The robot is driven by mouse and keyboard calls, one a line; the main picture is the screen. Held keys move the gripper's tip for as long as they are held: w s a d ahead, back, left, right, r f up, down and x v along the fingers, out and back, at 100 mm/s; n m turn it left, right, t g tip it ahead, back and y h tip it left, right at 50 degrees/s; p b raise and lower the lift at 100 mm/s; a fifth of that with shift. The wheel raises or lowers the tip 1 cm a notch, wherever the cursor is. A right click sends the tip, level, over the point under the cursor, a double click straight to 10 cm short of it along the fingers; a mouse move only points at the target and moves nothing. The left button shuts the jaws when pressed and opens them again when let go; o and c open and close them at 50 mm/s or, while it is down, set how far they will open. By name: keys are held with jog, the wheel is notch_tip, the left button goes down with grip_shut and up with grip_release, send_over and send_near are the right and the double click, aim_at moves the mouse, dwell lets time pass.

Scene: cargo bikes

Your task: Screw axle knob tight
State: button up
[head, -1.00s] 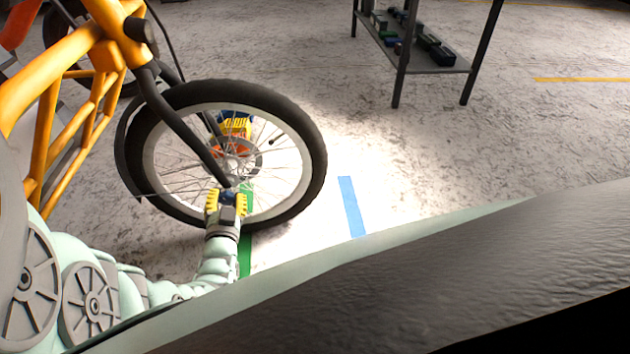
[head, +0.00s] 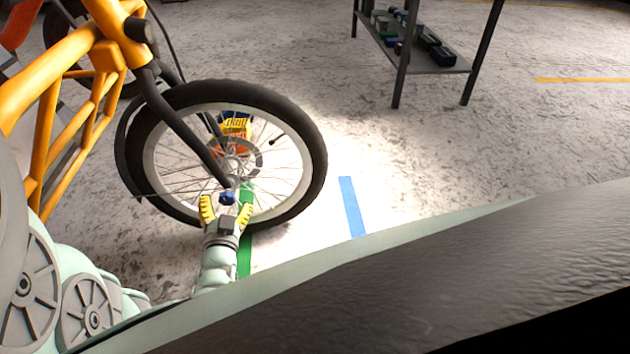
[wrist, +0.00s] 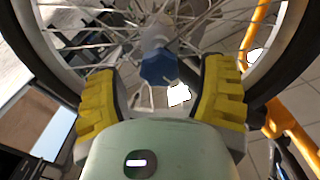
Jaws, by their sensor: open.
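The blue axle knob (head: 228,198) sits at the hub end of the fork on the bike's front wheel (head: 312,150). In the wrist view the knob (wrist: 158,68) is a faceted blue piece on a grey axle end, in front of the spokes. My gripper (head: 226,204) is open, with its yellow fingers spread wide. In the wrist view the fingers (wrist: 155,85) stand to the left and right of the knob, apart from it. The knob lies at or just beyond the fingertips. How far it is screwed in cannot be told.
The dark fork leg (head: 180,125) runs down to the hub from the orange frame (head: 45,130). A yellow and orange object (head: 236,128) shows behind the spokes. A dark shelf (head: 430,60) stands at the back. The floor right of the wheel is clear.

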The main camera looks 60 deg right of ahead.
jog(key=v, duration=1)
jog(key=shift+r, duration=0.15)
